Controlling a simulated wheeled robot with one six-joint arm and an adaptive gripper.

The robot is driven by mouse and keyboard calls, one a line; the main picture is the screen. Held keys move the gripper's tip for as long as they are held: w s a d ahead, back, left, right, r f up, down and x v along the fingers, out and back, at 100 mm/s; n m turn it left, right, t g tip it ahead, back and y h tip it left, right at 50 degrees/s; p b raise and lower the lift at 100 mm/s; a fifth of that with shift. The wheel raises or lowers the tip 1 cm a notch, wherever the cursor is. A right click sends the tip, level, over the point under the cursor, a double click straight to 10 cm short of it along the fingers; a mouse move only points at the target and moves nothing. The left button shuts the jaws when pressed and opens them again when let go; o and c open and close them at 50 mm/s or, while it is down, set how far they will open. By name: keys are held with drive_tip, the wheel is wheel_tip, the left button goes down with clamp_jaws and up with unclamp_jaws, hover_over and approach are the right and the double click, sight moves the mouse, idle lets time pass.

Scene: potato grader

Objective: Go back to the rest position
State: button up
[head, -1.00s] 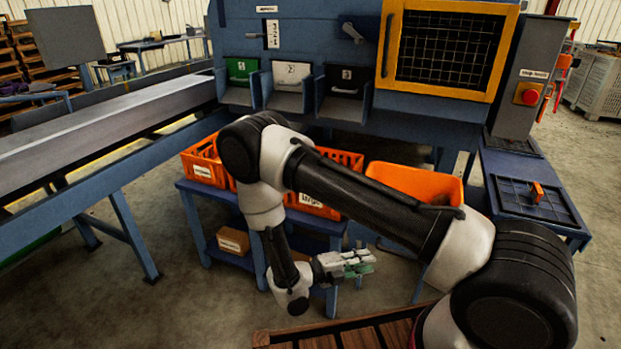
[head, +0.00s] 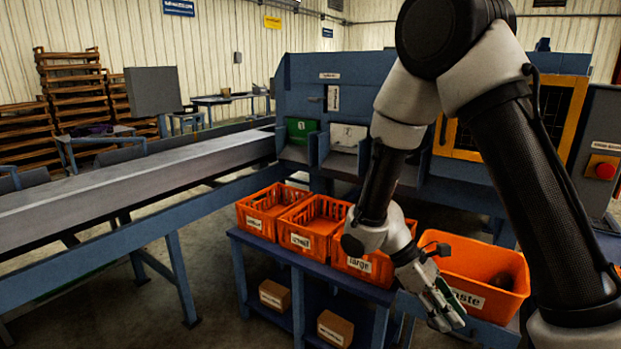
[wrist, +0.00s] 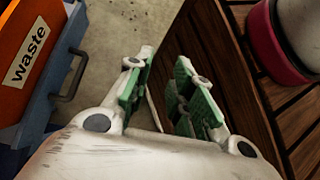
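My gripper (head: 444,303) hangs in front of the orange bin labelled waste (head: 482,268) in the head view, tilted downward. The waste bin also shows at the left edge of the wrist view (wrist: 28,50).
Orange crates labelled small (head: 312,226) and large (head: 365,262) stand on a blue table (head: 270,250). A conveyor (head: 120,185) runs along the left. A red stop button (head: 604,170) is at the right. A slatted wooden surface (wrist: 225,60) lies beside the gripper in the wrist view.

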drive_tip(key=s+d+r+m+t+y, duration=0.2)
drive_tip(key=r+m+t, duration=0.1)
drive_tip(key=r, duration=0.5)
drive_tip(key=s+d+r+m+t+y, duration=0.3)
drive_tip(key=r+m, duration=0.2)
drive_tip(key=r, duration=0.2)
drive_tip(key=s+d+r+m+t+y, duration=0.2)
drive_tip(key=s+d+r+m+t, duration=0.1)
drive_tip(key=r, duration=0.5)
drive_tip(key=shift+r+m+t, duration=0.3)
drive_tip(key=shift+m+t, duration=0.1)
drive_tip(key=shift+t, duration=0.1)
